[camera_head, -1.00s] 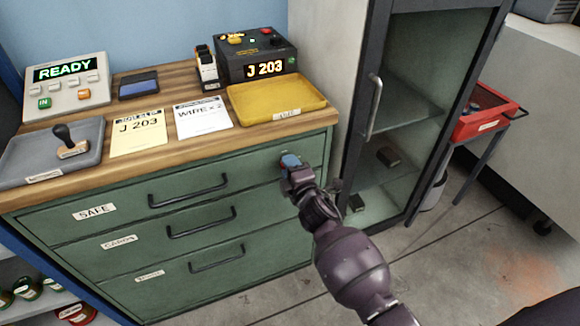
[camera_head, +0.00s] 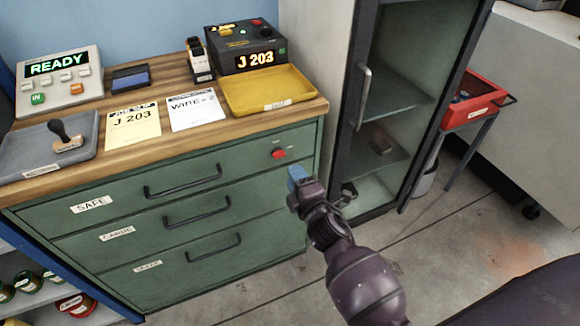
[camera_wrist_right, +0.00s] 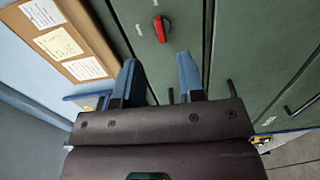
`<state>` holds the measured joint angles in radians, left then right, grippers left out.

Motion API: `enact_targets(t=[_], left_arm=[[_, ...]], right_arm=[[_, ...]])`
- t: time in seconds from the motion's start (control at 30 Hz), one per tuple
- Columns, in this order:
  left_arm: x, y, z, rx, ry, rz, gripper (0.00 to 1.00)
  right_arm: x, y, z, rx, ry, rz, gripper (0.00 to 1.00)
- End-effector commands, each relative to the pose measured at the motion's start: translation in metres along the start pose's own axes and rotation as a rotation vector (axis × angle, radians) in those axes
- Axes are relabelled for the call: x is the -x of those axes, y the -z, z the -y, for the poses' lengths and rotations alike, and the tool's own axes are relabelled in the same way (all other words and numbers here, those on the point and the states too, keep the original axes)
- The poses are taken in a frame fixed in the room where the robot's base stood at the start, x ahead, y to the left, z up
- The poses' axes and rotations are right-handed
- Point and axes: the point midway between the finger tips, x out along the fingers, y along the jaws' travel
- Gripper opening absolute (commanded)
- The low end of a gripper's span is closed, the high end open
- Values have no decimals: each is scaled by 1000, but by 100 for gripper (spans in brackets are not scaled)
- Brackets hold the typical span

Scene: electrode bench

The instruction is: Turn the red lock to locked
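The red lock (camera_head: 278,154) is a small red knob at the upper right of the cabinet's top drawer, labelled SAFE. In the right wrist view the red lock (camera_wrist_right: 160,28) is an elongated handle on a round base, with small unreadable marks near it. My right gripper (camera_head: 297,175) is below and to the right of the lock in the head view, apart from it. In the right wrist view my right gripper (camera_wrist_right: 158,72) has its two blue fingers spread with nothing between them, and the lock lies beyond the tips. My left gripper is not in view.
The wooden top carries a yellow tray (camera_head: 268,90), a grey tray (camera_head: 20,160) with a stamp, cards and a READY panel (camera_head: 58,80). Drawer handles (camera_head: 183,182) stick out from the green front. A glass-door cabinet (camera_head: 350,110) stands right of the drawers.

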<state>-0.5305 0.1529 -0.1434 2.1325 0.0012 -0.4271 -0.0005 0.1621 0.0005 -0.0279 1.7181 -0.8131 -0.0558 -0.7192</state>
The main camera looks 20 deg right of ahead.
Motion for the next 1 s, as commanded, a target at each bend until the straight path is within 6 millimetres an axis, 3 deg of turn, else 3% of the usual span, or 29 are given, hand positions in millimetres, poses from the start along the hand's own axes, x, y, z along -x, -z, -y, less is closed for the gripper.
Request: enact_targets(t=[0.3,0.83,1.0], left_arm=[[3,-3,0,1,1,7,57],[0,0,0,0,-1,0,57],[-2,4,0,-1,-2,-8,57]], right_arm=[[22,0,0,0,0,0,36],[22,0,0,-3,0,0,36],[22,-2,2,-100,13,15,36]])
